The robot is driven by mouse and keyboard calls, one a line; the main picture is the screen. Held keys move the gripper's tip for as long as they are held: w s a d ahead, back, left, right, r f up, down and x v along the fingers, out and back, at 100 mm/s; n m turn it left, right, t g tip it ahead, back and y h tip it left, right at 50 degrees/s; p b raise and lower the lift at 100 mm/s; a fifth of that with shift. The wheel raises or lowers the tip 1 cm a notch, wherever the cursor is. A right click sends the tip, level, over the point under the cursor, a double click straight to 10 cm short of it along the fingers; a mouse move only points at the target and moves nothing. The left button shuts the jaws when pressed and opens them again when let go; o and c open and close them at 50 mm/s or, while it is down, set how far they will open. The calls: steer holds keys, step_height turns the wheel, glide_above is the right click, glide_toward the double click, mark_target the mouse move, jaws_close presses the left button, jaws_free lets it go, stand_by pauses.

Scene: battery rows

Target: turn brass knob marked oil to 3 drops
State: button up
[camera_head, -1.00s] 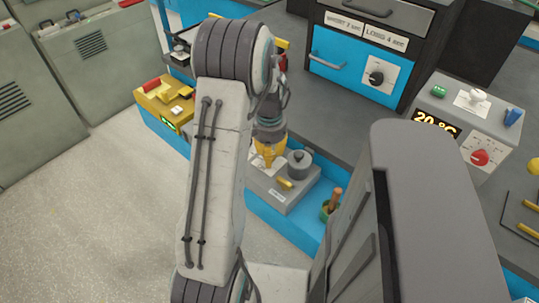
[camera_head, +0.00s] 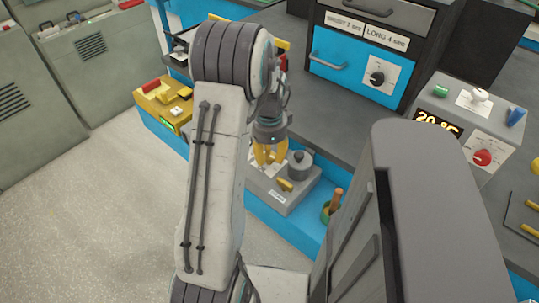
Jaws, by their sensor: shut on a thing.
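My gripper (camera_head: 268,160), with yellow fingers, points down over the left back part of a grey box (camera_head: 303,193) on the blue-edged bench. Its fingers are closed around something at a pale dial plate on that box. This is most likely the brass knob, but the fingers and my arm hide it. The dial marks and the pointer's direction cannot be read. A small brass lever (camera_head: 285,185) and a grey lidded pot (camera_head: 299,165) are on the same box, right of the fingers. A small label on its front is too small to read.
A cup with a wooden-handled tool (camera_head: 333,205) stands right of the box. A yellow device (camera_head: 164,101) is at the left. Floor at left is clear.

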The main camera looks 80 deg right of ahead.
mark_target(270, 156)
steer(key=shift+a+f+m, duration=0.15)
steer(key=shift+m, duration=0.35)
steer(key=o, duration=1.2)
step_height(270, 156, up, 12)
steer(key=shift+r, duration=0.1)
stand_by(1.0)
